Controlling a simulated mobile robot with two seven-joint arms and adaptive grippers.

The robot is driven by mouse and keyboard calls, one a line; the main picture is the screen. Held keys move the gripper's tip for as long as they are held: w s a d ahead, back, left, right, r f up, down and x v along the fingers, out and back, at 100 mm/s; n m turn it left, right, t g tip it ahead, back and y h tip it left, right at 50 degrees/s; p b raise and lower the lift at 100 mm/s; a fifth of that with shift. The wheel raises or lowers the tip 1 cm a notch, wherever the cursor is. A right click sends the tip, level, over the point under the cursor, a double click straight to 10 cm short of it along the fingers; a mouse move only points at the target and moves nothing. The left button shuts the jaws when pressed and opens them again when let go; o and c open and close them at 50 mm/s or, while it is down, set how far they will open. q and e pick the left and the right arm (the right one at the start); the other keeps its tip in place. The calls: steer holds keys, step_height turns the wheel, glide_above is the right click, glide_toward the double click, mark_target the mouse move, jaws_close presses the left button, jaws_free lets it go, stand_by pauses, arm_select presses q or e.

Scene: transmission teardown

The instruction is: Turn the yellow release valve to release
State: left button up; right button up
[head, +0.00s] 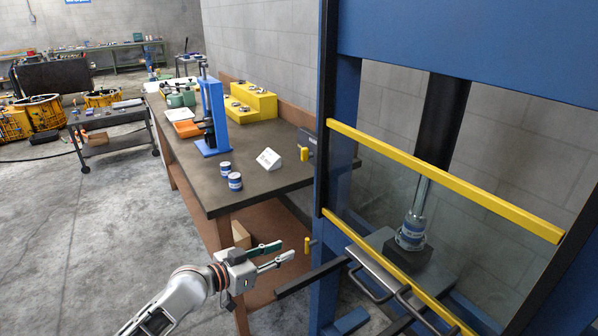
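A small yellow handle (307,246) sticks out from the left post of the blue press, low down. A second small yellow handle (304,154) sits higher, by a grey box on the same post. I cannot tell from their shape which one is the release valve. My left gripper (288,250) is just left of the lower handle, its fingers pointing right towards it. The fingers are apart with nothing seen between them. The tips look close to the lower handle, but I cannot tell whether they touch it. My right gripper is out of view.
The blue press (343,130) has a guard with yellow bars (440,180). Under its ram a blue-and-white cylinder (411,234) stands on a dark block. A workbench (255,185) with cans and a small blue press is behind my gripper. A dark bar (312,277) juts out below.

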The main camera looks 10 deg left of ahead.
arm_select(q)
steer(key=w+a+r+m+h+b, duration=0.1)
steer(key=w+r+h, duration=0.1)
steer(key=w+r, duration=0.6)
steer(key=m+h+b, duration=0.1)
steer(key=h, duration=0.1)
glide_toward(302, 154)
steer(key=x, duration=0.8)
steer(key=shift+w, duration=0.15)
steer(key=shift+w+d+f, duration=0.1)
steer(key=shift+w+d, duration=0.2)
steer(key=shift+d, duration=0.05)
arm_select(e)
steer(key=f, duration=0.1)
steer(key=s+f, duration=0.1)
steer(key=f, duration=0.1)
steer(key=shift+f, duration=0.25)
arm_select(q)
jaws_close()
